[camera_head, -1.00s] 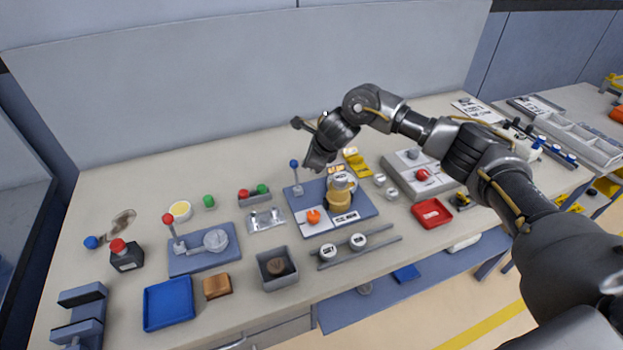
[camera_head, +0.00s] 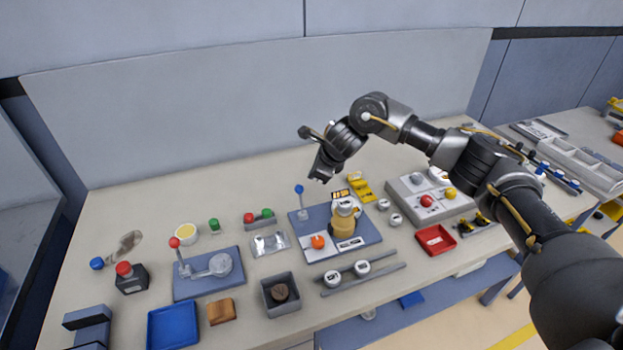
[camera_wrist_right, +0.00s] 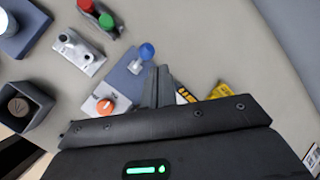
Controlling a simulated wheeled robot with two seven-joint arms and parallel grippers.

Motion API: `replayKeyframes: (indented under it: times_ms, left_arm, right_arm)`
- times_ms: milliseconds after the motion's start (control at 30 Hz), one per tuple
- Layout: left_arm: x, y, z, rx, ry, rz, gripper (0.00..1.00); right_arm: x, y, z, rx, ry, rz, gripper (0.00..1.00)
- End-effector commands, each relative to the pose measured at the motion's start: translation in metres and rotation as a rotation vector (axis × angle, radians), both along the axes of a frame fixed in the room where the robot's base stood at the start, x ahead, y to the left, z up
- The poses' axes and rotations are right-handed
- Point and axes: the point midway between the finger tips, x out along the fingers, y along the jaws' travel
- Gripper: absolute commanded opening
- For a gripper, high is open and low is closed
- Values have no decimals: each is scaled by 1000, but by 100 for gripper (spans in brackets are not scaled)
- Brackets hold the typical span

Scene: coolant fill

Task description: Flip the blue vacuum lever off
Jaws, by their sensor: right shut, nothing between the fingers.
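The blue-knobbed lever (camera_head: 300,189) stands roughly upright at the back left corner of the blue-grey fixture plate (camera_head: 373,236). In the right wrist view its blue knob (camera_wrist_right: 147,51) lies just beyond and left of the fingertips. My right gripper (camera_head: 322,178) is shut and empty, pointing down just right of the knob and apparently above the plate. Its closed fingers (camera_wrist_right: 160,70) also show in the wrist view, apart from the knob in the picture; the exact height gap cannot be told. My left gripper is out of view.
An orange knob (camera_head: 318,241) and a yellowish-brown container (camera_head: 343,224) are on the same plate. A red-knobbed lever (camera_head: 175,243) stands on another plate to the left. A red and green button block (camera_head: 259,217) is close by. The grey wall rises behind the bench.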

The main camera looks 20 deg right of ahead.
Motion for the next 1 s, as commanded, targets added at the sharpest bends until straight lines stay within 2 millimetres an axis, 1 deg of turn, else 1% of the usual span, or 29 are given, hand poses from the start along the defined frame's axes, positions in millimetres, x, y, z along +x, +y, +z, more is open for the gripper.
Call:
replayKeyframes:
  times_ms: [33,100,200,333,500,1000]
  left_arm:
    - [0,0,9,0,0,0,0]
    - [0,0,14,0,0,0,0]
    - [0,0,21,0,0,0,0]
    - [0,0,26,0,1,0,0]
    - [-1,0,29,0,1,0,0]
    - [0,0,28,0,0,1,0]
  right_arm:
    - [2,-3,15,0,-2,-3,0]
    - [3,-7,28,0,-3,-6,0]
    - [5,-12,43,1,-1,-7,0]
    - [6,-18,58,0,-1,-12,0]
    - [6,-23,64,0,1,-15,0]
    - [6,-23,64,0,1,-15,0]
